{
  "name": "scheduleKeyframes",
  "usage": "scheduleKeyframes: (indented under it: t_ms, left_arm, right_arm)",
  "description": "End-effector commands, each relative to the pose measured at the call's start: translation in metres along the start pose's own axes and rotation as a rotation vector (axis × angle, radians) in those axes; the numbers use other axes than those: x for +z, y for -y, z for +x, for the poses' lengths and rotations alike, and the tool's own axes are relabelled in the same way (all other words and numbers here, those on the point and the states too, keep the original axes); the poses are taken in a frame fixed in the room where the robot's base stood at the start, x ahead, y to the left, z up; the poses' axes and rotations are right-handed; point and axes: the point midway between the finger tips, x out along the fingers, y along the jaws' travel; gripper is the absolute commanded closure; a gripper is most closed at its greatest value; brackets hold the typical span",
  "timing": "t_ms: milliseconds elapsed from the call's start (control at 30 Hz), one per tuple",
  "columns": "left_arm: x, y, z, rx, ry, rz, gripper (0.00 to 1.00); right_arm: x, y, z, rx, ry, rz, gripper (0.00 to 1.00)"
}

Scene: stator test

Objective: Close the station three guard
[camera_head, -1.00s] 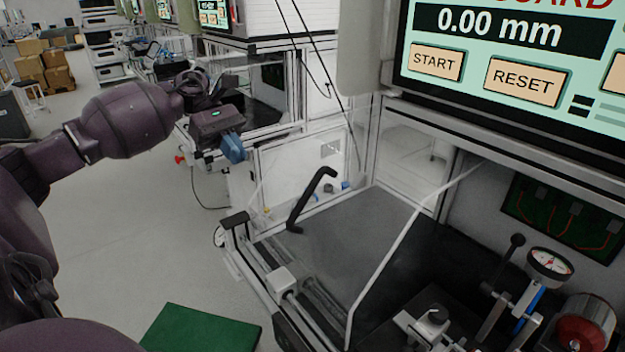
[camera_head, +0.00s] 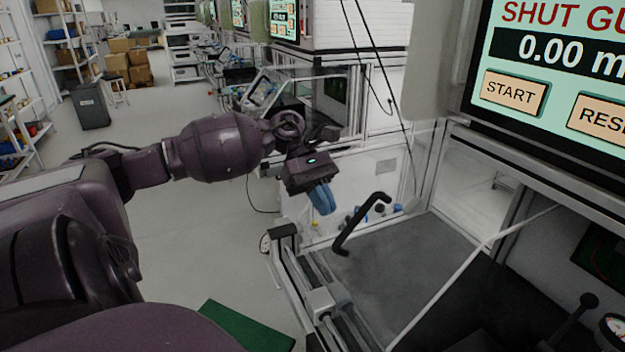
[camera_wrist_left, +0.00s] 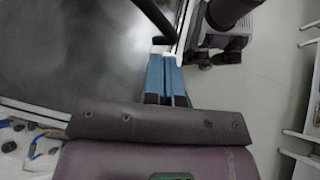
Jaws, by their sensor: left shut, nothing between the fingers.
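The station guard is a clear panel with a pale edge (camera_head: 455,283) and a black bent handle (camera_head: 362,225) on its left side. It stands slanted up over the dark station bed, so it looks open. My left gripper (camera_head: 325,202), with blue fingers, is shut and empty. In the head view it is just left of the handle and appears apart from it. In the left wrist view the shut fingers (camera_wrist_left: 166,62) point toward a dark bar (camera_wrist_left: 153,16), likely the handle; I cannot tell the gap in depth. My right gripper is not in view.
A screen (camera_head: 555,55) above the station reads "SHUT GU…" and 0.00 mm, cut off at right. A dial gauge (camera_head: 613,330) and black lever (camera_head: 572,318) stand inside. A metal rail (camera_head: 318,300) runs along the station's left edge. Open floor (camera_head: 190,240) lies left.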

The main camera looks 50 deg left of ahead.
Motion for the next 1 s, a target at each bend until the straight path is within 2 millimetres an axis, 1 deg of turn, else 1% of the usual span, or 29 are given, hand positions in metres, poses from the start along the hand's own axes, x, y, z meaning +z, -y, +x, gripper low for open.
scheduleKeyframes:
  t_ms: [33,100,200,333,733,1000]
  left_arm:
    - [0.007,0.0,0.005,0.0,-0.001,0.007,1.0]
    - [0.011,0.0,0.013,0.0,0.0,0.005,1.0]
    - [0.015,0.0,0.022,0.001,0.0,0.005,1.0]
    - [0.017,0.0,0.028,0.001,-0.001,0.003,1.0]
    - [0.018,0.0,0.029,0.001,0.0,0.002,1.0]
    - [0.017,0.0,0.03,0.001,0.0,0.002,1.0]
  right_arm:
    - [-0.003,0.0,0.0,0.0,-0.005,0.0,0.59]
    - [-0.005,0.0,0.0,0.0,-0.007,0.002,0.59]
    - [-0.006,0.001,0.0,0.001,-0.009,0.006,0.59]
    - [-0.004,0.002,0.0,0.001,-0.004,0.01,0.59]
    - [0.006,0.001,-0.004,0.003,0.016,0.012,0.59]
    - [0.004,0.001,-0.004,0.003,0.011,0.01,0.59]
